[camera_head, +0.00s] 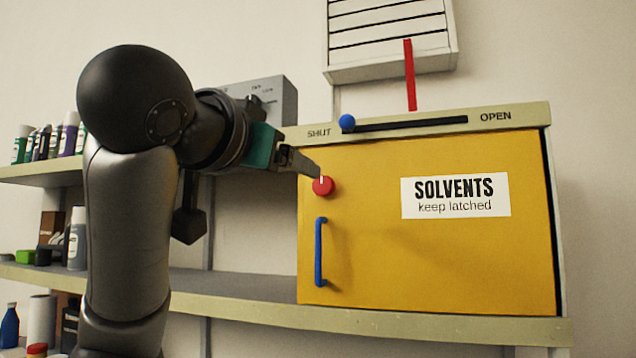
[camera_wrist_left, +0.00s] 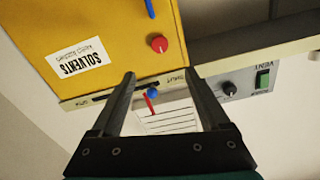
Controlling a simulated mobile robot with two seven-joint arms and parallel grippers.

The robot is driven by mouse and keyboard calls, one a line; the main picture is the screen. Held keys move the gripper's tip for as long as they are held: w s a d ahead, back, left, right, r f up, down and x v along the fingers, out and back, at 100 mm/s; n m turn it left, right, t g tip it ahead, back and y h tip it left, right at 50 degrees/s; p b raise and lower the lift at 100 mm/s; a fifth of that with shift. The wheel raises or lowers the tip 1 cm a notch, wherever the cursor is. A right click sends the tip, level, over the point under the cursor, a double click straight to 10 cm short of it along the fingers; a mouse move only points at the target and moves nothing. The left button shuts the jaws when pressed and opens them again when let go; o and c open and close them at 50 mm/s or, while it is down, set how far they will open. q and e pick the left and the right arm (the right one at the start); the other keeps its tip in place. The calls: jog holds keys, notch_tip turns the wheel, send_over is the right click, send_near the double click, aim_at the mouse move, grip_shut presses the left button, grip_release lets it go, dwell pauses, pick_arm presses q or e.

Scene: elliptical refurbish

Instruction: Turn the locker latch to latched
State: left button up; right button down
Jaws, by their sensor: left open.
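The yellow locker door (camera_head: 370,250) is closed and carries a label "SOLVENTS keep latched". A round red knob (camera_head: 323,186), seemingly the latch, sits near its left edge; a white mark at its top looks roughly upright. The knob also shows in the wrist view (camera_wrist_left: 159,44), beyond the fingers. My left gripper (camera_head: 308,166) is in front of the door's upper left, by the knob and overlapping its top edge. In the wrist view its fingers (camera_wrist_left: 160,78) are apart with nothing between them. I cannot tell whether it touches the knob. My right gripper is out of view.
A blue ball (camera_head: 347,123) sits at the SHUT end of the slot above the door. A blue handle (camera_head: 320,252) is below the knob. A red bar (camera_head: 410,75) stands above the locker. A grey switch box (camera_head: 285,98) and bottles on a shelf (camera_head: 40,172) are left.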

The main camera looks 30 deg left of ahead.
aim_at(321, 185)
pick_arm(q)
jog(key=p+x, duration=0.3)
jog(key=x, duration=1.1)
jog(key=shift+w+a+f, duration=0.1)
jog(key=shift+w+f, duration=0.1)
jog(key=shift+c, duration=0.3)
grip_shut()
